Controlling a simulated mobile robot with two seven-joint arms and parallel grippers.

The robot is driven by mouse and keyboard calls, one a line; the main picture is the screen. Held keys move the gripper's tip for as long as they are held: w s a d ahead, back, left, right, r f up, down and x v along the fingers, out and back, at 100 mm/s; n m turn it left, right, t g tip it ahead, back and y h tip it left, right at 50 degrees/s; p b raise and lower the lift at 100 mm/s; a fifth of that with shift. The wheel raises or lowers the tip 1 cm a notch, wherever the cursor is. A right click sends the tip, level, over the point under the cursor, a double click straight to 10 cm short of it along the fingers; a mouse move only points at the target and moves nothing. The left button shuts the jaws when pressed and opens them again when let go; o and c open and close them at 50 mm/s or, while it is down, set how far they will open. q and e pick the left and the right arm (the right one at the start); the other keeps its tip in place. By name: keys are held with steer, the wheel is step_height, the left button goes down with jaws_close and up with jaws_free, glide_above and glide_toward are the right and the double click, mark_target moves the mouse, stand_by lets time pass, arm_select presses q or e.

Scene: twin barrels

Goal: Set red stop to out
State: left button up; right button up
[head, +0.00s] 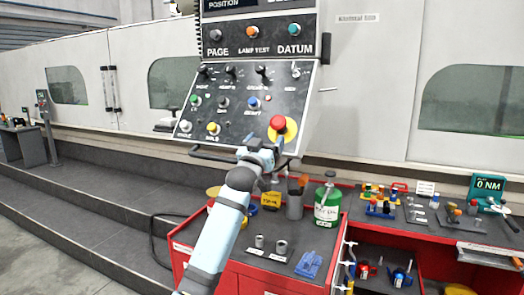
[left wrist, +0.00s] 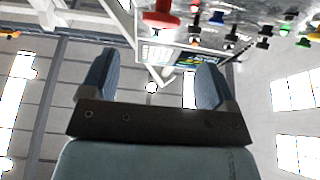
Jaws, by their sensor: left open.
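The red stop (head: 278,123) is a round red mushroom button on a yellow base (head: 291,130), at the lower right of the slanted control panel (head: 233,118). Whether it is pressed in or out I cannot tell. In the left wrist view the red stop (left wrist: 161,19) shows at the top, beyond the fingertips. My left gripper (head: 268,146) is just below and left of the red stop in the head view, apart from it as far as I can see. In the left wrist view the left gripper (left wrist: 153,75) has its two blue fingers wide apart, with nothing between them. My right gripper is not in view.
Other knobs and buttons crowd the panel, including a blue one (head: 253,103) and a yellow one (head: 213,128). A handle bar (head: 212,155) runs along its lower edge. Below stands a red cart (head: 262,276) with a green bottle (head: 327,206) and cups.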

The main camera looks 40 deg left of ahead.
arm_select(q)
steer(key=shift+v, duration=1.65)
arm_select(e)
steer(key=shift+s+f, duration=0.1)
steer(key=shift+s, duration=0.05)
